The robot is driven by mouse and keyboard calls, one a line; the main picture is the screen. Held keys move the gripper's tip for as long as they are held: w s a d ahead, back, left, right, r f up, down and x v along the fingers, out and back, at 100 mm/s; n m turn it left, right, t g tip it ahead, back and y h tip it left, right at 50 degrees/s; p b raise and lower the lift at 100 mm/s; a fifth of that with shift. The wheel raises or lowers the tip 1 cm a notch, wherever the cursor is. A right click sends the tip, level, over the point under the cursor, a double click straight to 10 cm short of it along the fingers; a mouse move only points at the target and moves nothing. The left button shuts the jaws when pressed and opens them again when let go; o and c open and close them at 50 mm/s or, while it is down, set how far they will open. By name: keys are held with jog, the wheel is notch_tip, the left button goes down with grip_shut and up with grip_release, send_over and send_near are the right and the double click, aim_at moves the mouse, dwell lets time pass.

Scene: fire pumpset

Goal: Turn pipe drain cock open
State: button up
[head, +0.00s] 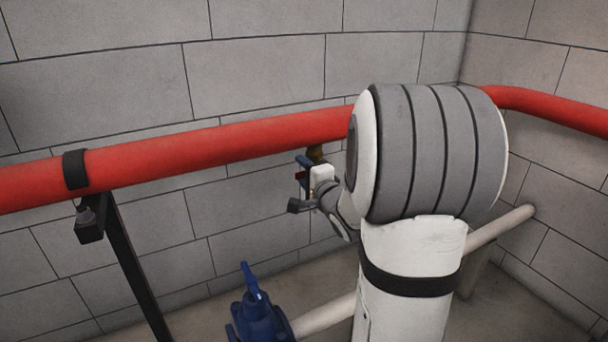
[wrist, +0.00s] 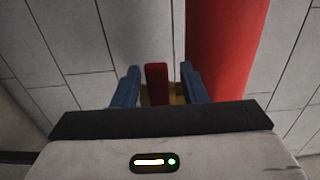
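The drain cock has a red lever (wrist: 156,76) and a brass body (wrist: 178,98) under the red pipe (wrist: 228,50). In the head view the brass part (head: 315,153) shows just below the pipe, and a bit of the red lever (head: 300,175) shows at my fingers. My gripper (wrist: 160,70) has blue fingers, one on each side of the lever. Narrow gaps show between the lever and both fingers, so it is open around the lever. In the head view my gripper (head: 303,168) is partly hidden by my arm.
The red pipe (head: 250,140) runs along the grey block wall (head: 100,90). A black support post (head: 135,265) stands at the left. A blue valve or pump part (head: 258,315) stands low in front, near a pale pipe (head: 325,315). My arm hides the centre right.

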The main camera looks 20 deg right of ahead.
jog(key=shift+w, duration=0.35)
jog(key=shift+r, duration=0.1)
grip_shut()
dwell(0.3)
